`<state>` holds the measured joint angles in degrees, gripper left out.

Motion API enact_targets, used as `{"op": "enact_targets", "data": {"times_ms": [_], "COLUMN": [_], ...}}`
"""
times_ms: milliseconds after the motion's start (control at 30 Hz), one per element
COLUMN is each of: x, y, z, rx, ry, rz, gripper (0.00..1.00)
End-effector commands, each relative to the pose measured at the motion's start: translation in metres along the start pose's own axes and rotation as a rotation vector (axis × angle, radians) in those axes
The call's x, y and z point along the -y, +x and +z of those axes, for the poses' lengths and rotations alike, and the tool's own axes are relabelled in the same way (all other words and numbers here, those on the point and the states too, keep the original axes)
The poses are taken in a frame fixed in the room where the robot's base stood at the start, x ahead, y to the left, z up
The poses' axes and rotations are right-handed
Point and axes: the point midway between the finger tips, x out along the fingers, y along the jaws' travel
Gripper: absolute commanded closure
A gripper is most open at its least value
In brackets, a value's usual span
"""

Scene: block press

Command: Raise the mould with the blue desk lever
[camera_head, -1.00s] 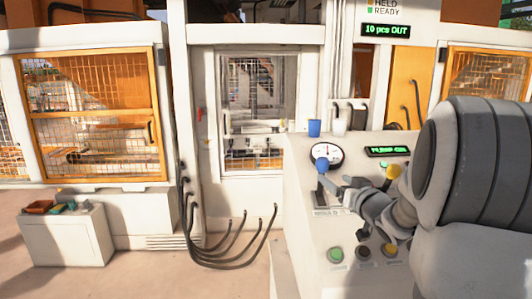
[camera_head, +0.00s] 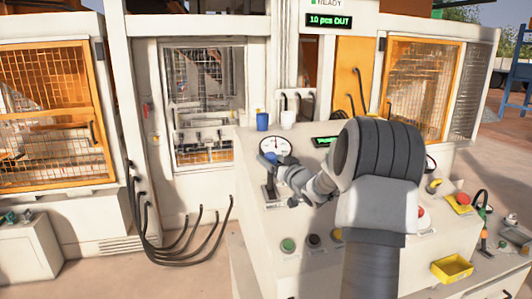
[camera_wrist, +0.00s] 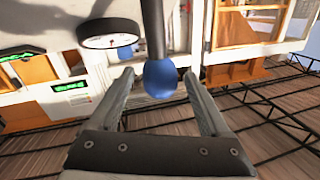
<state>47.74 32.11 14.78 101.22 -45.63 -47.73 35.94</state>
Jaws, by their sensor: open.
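The desk lever, with a round blue knob (camera_head: 268,158), stands on the white desk in front of the dial gauge. In the wrist view the knob (camera_wrist: 160,80) and its dark rod show large, between the two fingers. My gripper (camera_head: 283,166) is open at the knob. In the wrist view my gripper (camera_wrist: 160,73) has a finger on each side of the knob, with gaps showing. The press window (camera_head: 200,100) is behind the desk; I cannot make out the mould in it.
A blue cup (camera_head: 262,121) and a white cup (camera_head: 288,119) stand at the desk's back edge. A green button (camera_head: 288,245) and other buttons are on the front. A yellow tray (camera_head: 452,268) is at the lower right. Black hoses (camera_head: 150,245) hang left of the desk.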

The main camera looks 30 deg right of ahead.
Motion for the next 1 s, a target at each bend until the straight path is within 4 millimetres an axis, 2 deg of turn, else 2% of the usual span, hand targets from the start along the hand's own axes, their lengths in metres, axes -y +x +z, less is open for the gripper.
{"op": "enact_targets", "data": {"times_ms": [100,300,667,767,1000], "x": [0.001,0.0,0.0,0.0,0.0], "y": [0.02,0.039,0.043,0.043,0.043], "z": [-0.001,-0.001,0.0,0.0,0.0], "rx": [0.001,0.0,0.0,0.0,0.0], "ry": [0.0,0.0,0.0,0.0,-0.001], "rz": [-0.002,-0.001,0.0,0.0,0.0], "gripper": [0.19,0.19,0.19,0.34,0.77]}}
